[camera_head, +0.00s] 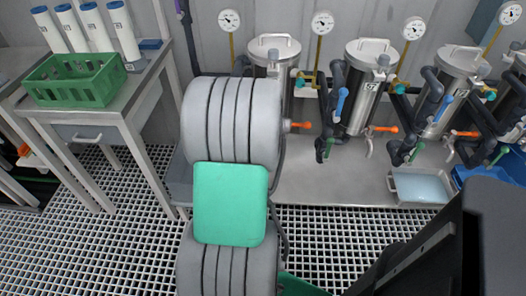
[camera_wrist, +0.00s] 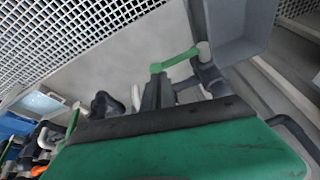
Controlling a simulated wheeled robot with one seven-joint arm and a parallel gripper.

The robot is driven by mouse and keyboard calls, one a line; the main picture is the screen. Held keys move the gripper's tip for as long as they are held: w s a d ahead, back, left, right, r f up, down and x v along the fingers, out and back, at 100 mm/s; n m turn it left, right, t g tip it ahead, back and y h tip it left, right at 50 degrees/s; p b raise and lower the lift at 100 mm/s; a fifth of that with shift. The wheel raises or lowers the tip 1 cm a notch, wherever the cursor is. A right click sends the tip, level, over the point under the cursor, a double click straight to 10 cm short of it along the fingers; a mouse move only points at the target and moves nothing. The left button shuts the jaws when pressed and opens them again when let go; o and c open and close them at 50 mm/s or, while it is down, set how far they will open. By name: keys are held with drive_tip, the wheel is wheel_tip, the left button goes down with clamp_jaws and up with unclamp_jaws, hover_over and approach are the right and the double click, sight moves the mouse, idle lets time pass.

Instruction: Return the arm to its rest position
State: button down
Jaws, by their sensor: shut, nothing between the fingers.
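My arm fills the middle of the head view, its thick grey ribbed links and green panel in front of the leftmost vessel. The gripper end does not show clearly there. In the wrist view my gripper (camera_wrist: 157,92) shows as dark fingers beyond the green and black housing. The fingers are together with nothing between them. Beyond the fingertips are a green valve handle (camera_wrist: 176,61) and dark pipework; I cannot tell how much gap there is.
Several steel vessels (camera_head: 367,88) with gauges, pipes and orange-handled valves line the back wall. A tray of liquid (camera_head: 418,187) sits at their right foot. On the left, a table (camera_head: 93,130) holds a green crate (camera_head: 75,82) and white blue-capped cylinders (camera_head: 122,32). Grating floor (camera_head: 90,235) is open at front left.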

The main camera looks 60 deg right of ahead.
drive_tip(key=w+a+r+n+t+y+p, duration=0.1)
drive_tip(key=w+a+r+n+p, duration=0.3)
drive_tip(key=w+a+r, duration=0.45)
drive_tip(key=w+a+r+n+y+p, duration=0.1)
drive_tip(key=w+a+r+n+p, duration=0.3)
drive_tip(key=a+r, duration=0.7)
drive_tip(key=s+a+r+n+y+p, duration=0.1)
drive_tip(key=a+r+n+p, duration=0.2)
drive_tip(key=a, duration=0.9)
drive_tip(key=s+a+r+n+y+p, duration=0.1)
drive_tip(key=a+r+n+p, duration=0.3)
drive_tip(key=a, duration=0.8)
drive_tip(key=shift+s+a+r+n, duration=0.35)
drive_tip(key=shift+r+n, duration=0.15)
drive_tip(key=shift+r, duration=0.4)
